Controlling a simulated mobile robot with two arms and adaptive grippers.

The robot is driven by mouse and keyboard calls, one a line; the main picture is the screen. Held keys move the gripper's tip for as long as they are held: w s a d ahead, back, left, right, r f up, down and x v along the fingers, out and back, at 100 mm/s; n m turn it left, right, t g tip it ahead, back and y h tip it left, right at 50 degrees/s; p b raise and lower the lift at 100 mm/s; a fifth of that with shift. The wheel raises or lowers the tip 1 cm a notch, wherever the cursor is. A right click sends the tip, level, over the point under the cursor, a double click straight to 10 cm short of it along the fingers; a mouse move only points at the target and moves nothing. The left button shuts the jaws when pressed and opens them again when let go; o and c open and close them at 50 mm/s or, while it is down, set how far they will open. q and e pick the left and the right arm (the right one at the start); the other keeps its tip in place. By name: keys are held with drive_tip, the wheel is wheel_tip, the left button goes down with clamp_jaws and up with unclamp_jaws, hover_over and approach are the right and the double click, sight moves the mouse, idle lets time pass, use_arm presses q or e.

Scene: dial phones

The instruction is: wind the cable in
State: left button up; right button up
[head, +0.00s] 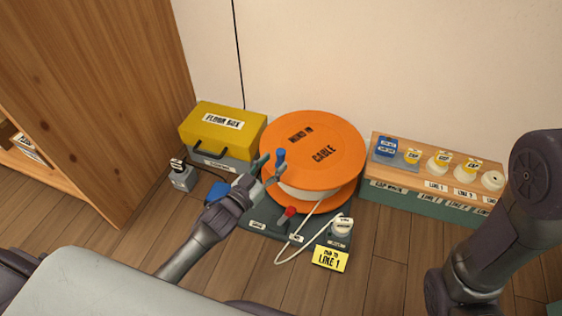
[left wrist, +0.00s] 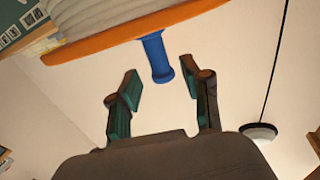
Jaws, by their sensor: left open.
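The orange cable reel (head: 335,140), labelled "WIND IN CABLE", lies flat on a dark base at the wall. A blue crank handle (head: 281,155) stands on its left edge. White cable (head: 305,238) runs from the reel in a loop to a white plug (head: 343,226) at the base's front. My left gripper (head: 268,168) is at the reel's left edge by the handle. In the left wrist view, the open jaws (left wrist: 162,84) have the blue handle (left wrist: 154,55) just beyond and between their tips, with no visible contact. My right gripper is out of view; only its arm shows.
A red lever (head: 289,211) and a yellow "LINE 1" sign (head: 330,258) are at the base's front. A yellow floor box (head: 222,130) stands left of the reel. A wooden shelf (head: 430,174) with several caps stands right. A wooden cabinet (head: 110,90) is far left.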

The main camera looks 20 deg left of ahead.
sight(278, 158)
use_arm(q)
drive_tip(key=shift+b+x, duration=0.8)
drive_tip(key=shift+x, duration=1.3)
drive_tip(key=shift+c, duration=0.3)
clamp_jaws()
